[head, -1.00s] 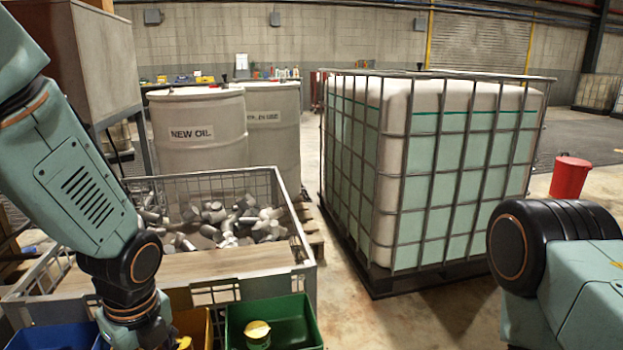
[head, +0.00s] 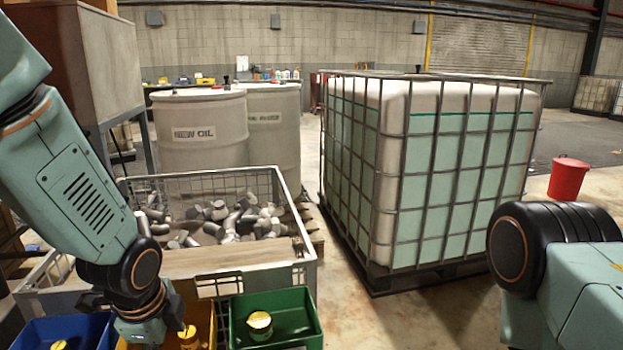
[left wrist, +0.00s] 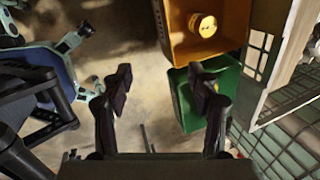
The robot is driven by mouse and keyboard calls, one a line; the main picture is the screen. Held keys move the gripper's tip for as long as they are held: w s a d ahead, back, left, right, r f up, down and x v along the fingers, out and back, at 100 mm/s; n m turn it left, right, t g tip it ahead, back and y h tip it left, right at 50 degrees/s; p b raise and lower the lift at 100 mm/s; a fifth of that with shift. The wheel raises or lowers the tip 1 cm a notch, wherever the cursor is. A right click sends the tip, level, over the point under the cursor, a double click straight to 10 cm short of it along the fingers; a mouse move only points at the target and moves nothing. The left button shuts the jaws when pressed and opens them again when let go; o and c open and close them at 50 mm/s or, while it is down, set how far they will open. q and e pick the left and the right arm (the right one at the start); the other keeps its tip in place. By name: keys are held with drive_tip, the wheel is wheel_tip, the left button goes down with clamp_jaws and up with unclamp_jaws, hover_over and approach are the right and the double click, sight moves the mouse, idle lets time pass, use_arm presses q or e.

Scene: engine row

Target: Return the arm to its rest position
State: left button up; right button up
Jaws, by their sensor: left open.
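My left arm comes in from the left in the head view and points down at the front bins, its wrist in front of the orange-yellow bin (head: 206,318). My left gripper (left wrist: 160,90) shows in the left wrist view with its two dark fingers wide apart and nothing between them. Bare floor lies beneath it.
A yellow-topped part (head: 260,322) sits in the green bin (head: 308,318); another (left wrist: 203,25) is in the orange-yellow bin. A blue bin (head: 38,328) is at left. Behind stands a mesh crate (head: 309,272) of metal parts. A caged tank (head: 440,170) blocks the middle right.

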use_arm(q)
drive_tip(key=s+d+f+n+t+h, duration=0.1)
drive_tip(key=s+f+n, duration=0.6)
drive_tip(key=f+n, duration=0.55)
drive_tip(key=s+f+n+g, duration=0.2)
drive_tip(key=s+f, duration=0.2)
drive_tip(key=s, duration=0.6)
drive_tip(key=s+f+n+g+p, duration=0.1)
drive_tip(key=s+f+n+g, duration=0.1)
drive_tip(key=s, duration=0.8)
wheel_tip(320, 180, down, 2)
drive_tip(key=shift+a+f+n, duration=0.25)
drive_tip(key=shift+a+n, duration=0.1)
drive_tip(key=shift+n, duration=0.3)
